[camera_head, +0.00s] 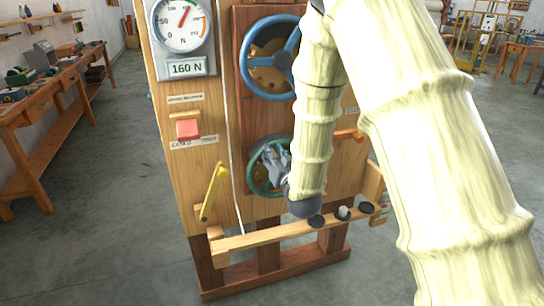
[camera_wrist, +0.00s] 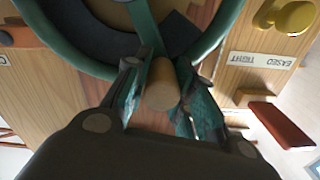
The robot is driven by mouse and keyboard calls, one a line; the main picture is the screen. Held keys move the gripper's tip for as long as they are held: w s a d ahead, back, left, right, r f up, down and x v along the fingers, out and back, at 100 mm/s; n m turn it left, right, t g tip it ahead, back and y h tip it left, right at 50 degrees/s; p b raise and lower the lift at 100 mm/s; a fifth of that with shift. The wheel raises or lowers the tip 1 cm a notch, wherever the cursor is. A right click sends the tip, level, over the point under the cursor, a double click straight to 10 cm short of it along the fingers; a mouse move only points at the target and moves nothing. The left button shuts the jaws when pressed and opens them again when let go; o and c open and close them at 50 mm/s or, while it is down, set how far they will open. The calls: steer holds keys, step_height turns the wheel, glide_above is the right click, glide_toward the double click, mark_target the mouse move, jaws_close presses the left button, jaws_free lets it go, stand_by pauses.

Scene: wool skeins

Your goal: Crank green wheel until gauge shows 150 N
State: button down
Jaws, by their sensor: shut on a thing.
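The green wheel (camera_head: 256,176) is mounted low on the wooden panel, under a blue wheel. It fills the top of the wrist view, where its green rim (camera_wrist: 215,42) and a spoke show. My gripper (camera_head: 279,160) is at the wheel and partly covers it. In the wrist view my gripper (camera_wrist: 160,88) is shut on the wheel's wooden crank knob (camera_wrist: 161,88), with one finger on each side. The round gauge (camera_head: 182,22) is at the panel's top left, with a red needle pointing up and a little right. The display (camera_head: 187,68) below it reads 160 N.
The blue wheel (camera_head: 262,85) is right above. A ledge (camera_head: 262,237) with small round items runs below.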

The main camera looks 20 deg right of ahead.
steer(key=shift+d, duration=0.1)
steer(key=c, duration=1.2)
jaws_free()
steer(key=shift+d, duration=0.1)
steer(key=s, duration=1.2)
steer(key=shift+d, duration=0.1)
